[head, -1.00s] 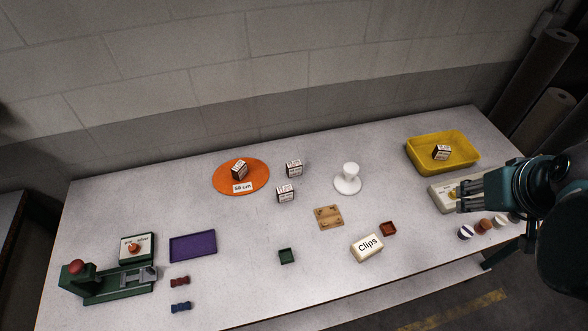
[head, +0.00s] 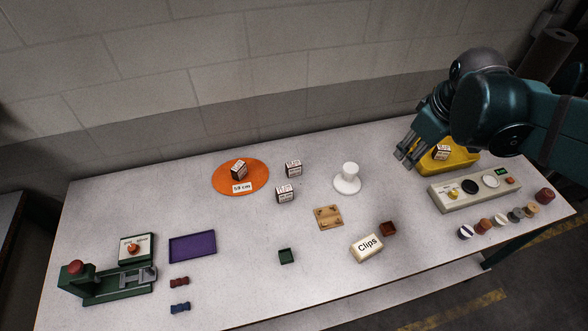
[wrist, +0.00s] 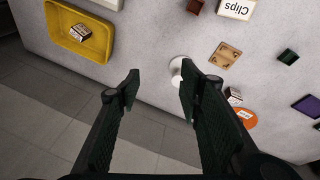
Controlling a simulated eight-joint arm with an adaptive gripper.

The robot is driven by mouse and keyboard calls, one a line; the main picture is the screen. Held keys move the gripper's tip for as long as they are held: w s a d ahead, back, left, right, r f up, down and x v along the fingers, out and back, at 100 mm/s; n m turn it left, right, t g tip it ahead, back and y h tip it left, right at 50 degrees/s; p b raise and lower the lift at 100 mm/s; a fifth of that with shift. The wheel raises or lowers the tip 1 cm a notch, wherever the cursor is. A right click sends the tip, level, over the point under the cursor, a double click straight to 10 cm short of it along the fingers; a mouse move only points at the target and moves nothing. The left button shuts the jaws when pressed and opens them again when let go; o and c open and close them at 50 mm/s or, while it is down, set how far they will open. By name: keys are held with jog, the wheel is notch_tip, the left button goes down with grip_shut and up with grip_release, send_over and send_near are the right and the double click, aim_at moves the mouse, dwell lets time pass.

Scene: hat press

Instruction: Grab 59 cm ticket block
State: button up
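Small white ticket blocks with dark edges and print stand on the table; their sizes are too small to read. One block (head: 239,172) is on the orange round mat (head: 260,178), behind a card (head: 243,187) ending in "cm", its number unclear. Two more blocks stand right of the mat, one farther back (head: 294,169) and one nearer (head: 285,193). Another block (head: 441,152) is in the yellow tray (head: 468,160); it shows in the wrist view (wrist: 80,32) too. My gripper (head: 403,158) is open and empty above the table, just left of the tray; its fingers are wide apart in the wrist view (wrist: 158,85).
A white pedestal (head: 347,178) stands between the blocks and my gripper. A control panel (head: 472,189) with several round pieces before it is at right. A Clips box (head: 367,248), wooden plate (head: 328,217), purple tray (head: 193,246) and green press (head: 105,287) are nearer or left.

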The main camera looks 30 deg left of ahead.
jog(key=w+a+f+n+g, duration=0.15)
jog(key=a+f+n, duration=0.25)
jog(key=a, duration=0.5)
jog(key=w+a+f+n+g, duration=0.1)
jog(key=w+a+f+n, duration=0.3)
jog(key=a, duration=0.5)
jog(key=n+g+h, duration=0.1)
jog(key=n, duration=0.5)
send_over(294, 164)
jog(key=f, duration=1.4)
jog(key=shift+w+d, duration=0.2)
jog(key=shift+w, duration=0.15)
jog(key=shift+s+a+f, duration=0.2)
jog(key=shift+a+f, duration=0.1)
jog(key=shift+f, duration=0.05)
jog(key=shift+f, duration=1.25)
jog(key=shift+s+f+b, duration=0.15)
jog(key=shift+f+b, duration=0.2)
jog(key=shift+f, duration=2.3)
